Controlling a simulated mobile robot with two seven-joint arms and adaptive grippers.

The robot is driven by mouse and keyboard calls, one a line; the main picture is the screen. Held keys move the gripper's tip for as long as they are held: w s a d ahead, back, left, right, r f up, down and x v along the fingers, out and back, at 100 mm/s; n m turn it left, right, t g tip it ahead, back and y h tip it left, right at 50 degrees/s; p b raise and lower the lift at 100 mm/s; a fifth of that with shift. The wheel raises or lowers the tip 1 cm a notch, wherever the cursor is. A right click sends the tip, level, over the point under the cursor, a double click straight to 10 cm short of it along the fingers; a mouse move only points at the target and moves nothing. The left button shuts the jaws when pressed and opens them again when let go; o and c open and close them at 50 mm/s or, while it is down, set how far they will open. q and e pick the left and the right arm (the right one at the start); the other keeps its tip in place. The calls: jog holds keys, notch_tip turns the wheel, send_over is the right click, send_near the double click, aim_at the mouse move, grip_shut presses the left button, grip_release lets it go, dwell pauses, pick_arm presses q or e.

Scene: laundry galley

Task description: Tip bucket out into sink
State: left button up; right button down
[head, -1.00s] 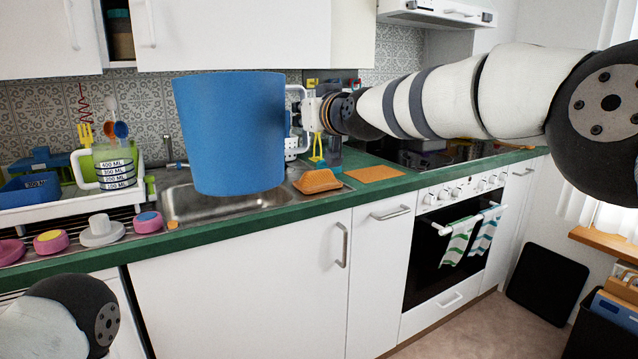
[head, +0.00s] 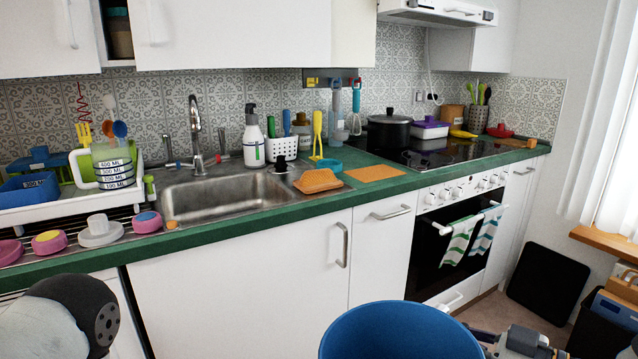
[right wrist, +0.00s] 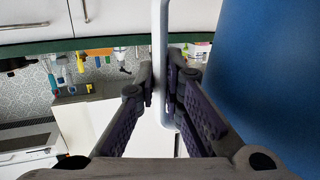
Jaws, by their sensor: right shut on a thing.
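The blue bucket (head: 400,335) is at the bottom edge of the head view, in front of the white cabinets and lower than the counter. Its rim faces up; its lower part and bottom are cut off, so I cannot see any contents. In the right wrist view its blue wall (right wrist: 270,70) fills the right side. My right gripper (right wrist: 164,85) is shut on the bucket's white handle (right wrist: 159,40). The steel sink (head: 225,198) is in the counter at the left, apart from the bucket. My left gripper is out of view.
The green-edged counter (head: 300,207) runs between bucket and sink. A tap (head: 195,135) stands behind the basin. An orange sponge (head: 318,181), a soap bottle (head: 253,140) and a white caddy (head: 282,149) stand at its right. A loaded white drying rack (head: 60,205) is at its left.

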jog(key=s+a+r+n+g+y, duration=0.1)
jog(key=s+a, duration=0.1)
jog(key=s, duration=0.8)
jog(key=shift+s+r, duration=0.2)
jog(key=shift+s, duration=0.05)
jog(key=shift+w, duration=0.1)
dwell(0.3)
